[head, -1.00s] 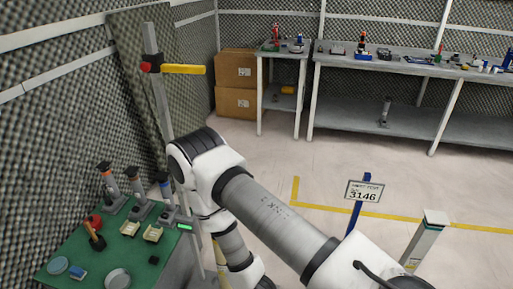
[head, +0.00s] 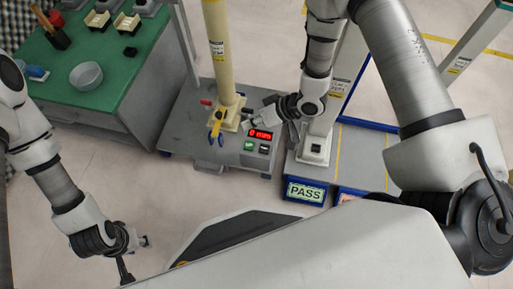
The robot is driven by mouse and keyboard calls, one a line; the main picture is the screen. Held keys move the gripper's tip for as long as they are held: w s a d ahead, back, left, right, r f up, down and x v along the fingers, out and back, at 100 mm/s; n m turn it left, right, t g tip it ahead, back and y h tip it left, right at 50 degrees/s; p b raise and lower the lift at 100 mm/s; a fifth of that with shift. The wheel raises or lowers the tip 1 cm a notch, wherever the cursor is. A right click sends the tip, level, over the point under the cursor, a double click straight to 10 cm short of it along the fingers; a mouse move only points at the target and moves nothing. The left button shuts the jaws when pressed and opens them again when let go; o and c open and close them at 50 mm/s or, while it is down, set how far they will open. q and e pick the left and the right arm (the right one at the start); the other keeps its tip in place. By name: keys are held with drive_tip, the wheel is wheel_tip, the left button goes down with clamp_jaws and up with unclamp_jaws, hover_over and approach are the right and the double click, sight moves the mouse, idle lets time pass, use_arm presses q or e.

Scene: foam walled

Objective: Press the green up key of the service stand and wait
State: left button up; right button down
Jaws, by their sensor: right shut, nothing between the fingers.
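The service stand (head: 185,130) has a grey base and a cream column (head: 216,50). A red-lit display (head: 260,134) sits at the base's right front, its reading too small to be sure of. The green key (head: 249,146) is just below the display, with a dark key (head: 264,149) to its right. My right gripper (head: 262,116) is shut and empty, just behind and above the display; it appears apart from the green key, and its fingertips are hard to make out. My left gripper (head: 137,256) is low at the lower left, fingers spread, away from the stand.
A green-topped bench (head: 115,75) with a round dish (head: 86,76) stands at the left. Right of the stand is a blue-edged platform (head: 360,165) with a PASS sign (head: 306,192). Yellow-and-blue clips (head: 216,124) are at the column foot. Floor is clear in front of the stand.

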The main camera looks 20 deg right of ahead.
use_arm(q)
drive_tip(key=shift+f, duration=0.95)
use_arm(e)
drive_tip(key=shift+w+f, duration=0.2)
drive_tip(key=shift+f, duration=0.5)
drive_tip(key=b, duration=0.8)
hover_over(251, 145)
wheel_tip(251, 145, down, 7)
drive_tip(key=shift+r, duration=0.1)
drive_tip(key=shift+f+b, duration=0.35)
drive_tip(key=shift+f, duration=0.6)
use_arm(q)
wheel_tip(251, 145, down, 8)
drive_tip(key=shift+w, duration=0.15)
drive_tip(key=shift+a, duration=0.1)
use_arm(e)
drive_tip(key=shift+f, duration=0.1)
drive_tip(key=shift+f, duration=0.4)
